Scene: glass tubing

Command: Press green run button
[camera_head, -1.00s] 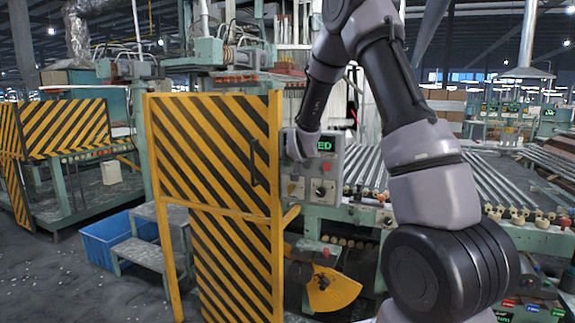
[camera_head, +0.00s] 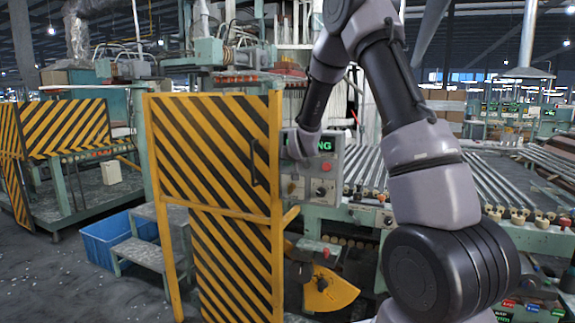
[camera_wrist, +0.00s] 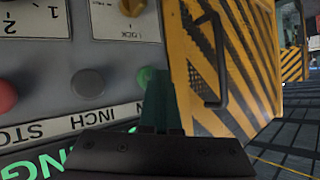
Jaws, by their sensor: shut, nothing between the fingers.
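The green button (camera_wrist: 147,76) is on the grey control panel (camera_wrist: 105,55), just left of my fingertips in the wrist view and partly covered by them. My gripper (camera_wrist: 163,80) is shut and empty, with its tips at the button. Whether they touch or press it cannot be told for sure. The panel also shows in the head view (camera_head: 326,188), where my wrist covers its left part. Its display (camera_head: 325,145) shows green letters ending in "NG".
A grey button (camera_wrist: 88,82) and a red button (camera_wrist: 5,96) sit in the same row, with labels reading INCH and STO upside down. A yellow knob (camera_wrist: 131,6) is near. A yellow-black striped guard door (camera_head: 212,150) with a handle stands close beside the panel.

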